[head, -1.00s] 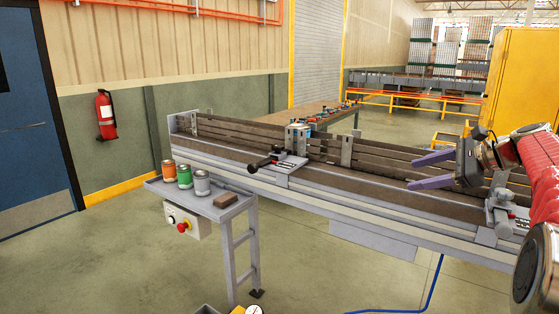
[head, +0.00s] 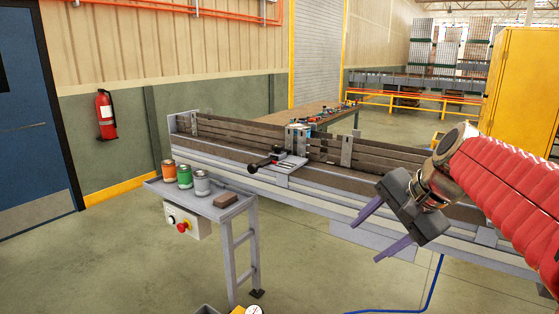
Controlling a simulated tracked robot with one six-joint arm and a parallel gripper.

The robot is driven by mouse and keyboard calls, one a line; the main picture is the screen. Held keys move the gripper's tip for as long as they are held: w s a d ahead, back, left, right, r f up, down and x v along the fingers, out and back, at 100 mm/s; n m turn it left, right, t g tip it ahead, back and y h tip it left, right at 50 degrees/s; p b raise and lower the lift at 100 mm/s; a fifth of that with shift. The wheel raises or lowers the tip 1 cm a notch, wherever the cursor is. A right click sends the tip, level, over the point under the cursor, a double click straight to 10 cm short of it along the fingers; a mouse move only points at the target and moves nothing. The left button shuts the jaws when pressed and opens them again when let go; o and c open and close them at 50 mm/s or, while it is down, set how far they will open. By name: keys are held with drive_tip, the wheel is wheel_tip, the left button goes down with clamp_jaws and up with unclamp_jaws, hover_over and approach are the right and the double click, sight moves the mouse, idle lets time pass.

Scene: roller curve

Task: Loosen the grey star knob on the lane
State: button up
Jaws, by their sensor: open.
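My gripper (head: 369,241) is open and empty, in front of the right part of the lane (head: 325,189). Its two purple fingers point down and left, apart from each other. My red-sleeved arm covers the lane's right end. I cannot make out a grey star knob now; the grey fitting seen earlier at that end is hidden behind my arm. On the middle of the lane sits a grey plate fitting (head: 290,163) with a black-ended handle (head: 259,164) sticking out to the left. A small blue-and-white piece stands behind it.
A grey side stand (head: 190,200) in front of the lane holds orange, green and grey cans and a brown block (head: 225,200). A control box with a red button (head: 183,227) hangs below it. The floor between stand and gripper is clear.

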drive_tip(key=s+a+f+n+h, duration=0.1)
drive_tip(key=s+f+n+h, duration=0.1)
drive_tip(key=s+f+n, duration=0.3)
drive_tip(key=s+a+f+n+h, duration=0.1)
drive_tip(key=s+f+n, duration=0.5)
drive_tip(key=s, duration=0.8)
drive_tip(key=shift+s+a+f+h, duration=0.15)
drive_tip(key=shift+a+f+h, duration=0.25)
drive_tip(key=shift+a+f, duration=0.35)
